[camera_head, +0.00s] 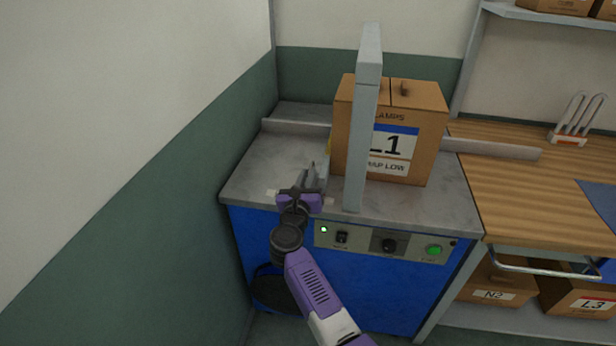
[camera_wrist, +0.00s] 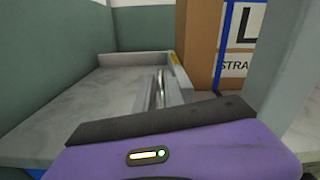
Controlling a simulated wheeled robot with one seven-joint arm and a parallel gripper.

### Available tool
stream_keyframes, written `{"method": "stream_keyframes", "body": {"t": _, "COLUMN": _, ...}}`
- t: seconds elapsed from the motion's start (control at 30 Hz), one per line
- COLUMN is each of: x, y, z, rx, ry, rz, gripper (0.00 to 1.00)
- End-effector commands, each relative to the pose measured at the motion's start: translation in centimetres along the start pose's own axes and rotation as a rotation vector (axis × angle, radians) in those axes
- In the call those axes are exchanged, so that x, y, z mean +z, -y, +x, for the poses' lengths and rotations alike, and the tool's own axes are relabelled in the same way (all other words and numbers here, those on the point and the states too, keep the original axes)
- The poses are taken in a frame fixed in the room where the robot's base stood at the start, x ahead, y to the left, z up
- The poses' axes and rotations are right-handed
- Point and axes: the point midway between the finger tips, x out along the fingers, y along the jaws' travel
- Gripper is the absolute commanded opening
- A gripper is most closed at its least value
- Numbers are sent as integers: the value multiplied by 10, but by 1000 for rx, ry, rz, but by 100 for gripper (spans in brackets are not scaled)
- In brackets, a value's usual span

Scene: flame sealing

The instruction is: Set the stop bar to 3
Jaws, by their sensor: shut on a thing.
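The stop bar (camera_head: 324,172) is a grey upright bar on the left part of the grey table top, running from front to back. It also shows in the wrist view (camera_wrist: 178,82), with a yellow strip on it near its far end. My gripper (camera_head: 311,178) is at the front part of the bar, low over the table, and is shut on it. The wrist view shows my purple gripper body and a dark finger across the bottom. The exact contact between fingers and bar is hidden. No scale numbers can be read.
A cardboard box labelled L1 (camera_head: 432,112) stands right of the bar, behind a tall grey post (camera_head: 364,130). A low grey rail (camera_head: 490,148) runs along the back. The blue front has a panel with knobs and a green button (camera_head: 433,251). The table's left part is clear.

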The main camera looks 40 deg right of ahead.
Motion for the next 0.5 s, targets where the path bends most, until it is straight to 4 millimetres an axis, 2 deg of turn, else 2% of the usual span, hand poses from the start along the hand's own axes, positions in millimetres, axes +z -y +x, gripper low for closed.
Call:
{"method": "stream_keyframes", "body": {"t": 0.13, "x": -3, "y": -10, "z": 1, "rx": -4, "ry": -1, "rz": -2, "gripper": 0}}
{"method": "stream_keyframes", "body": {"t": 0.5, "x": 9, "y": -83, "z": 1, "rx": 0, "ry": 1, "rz": 1, "gripper": 0}}
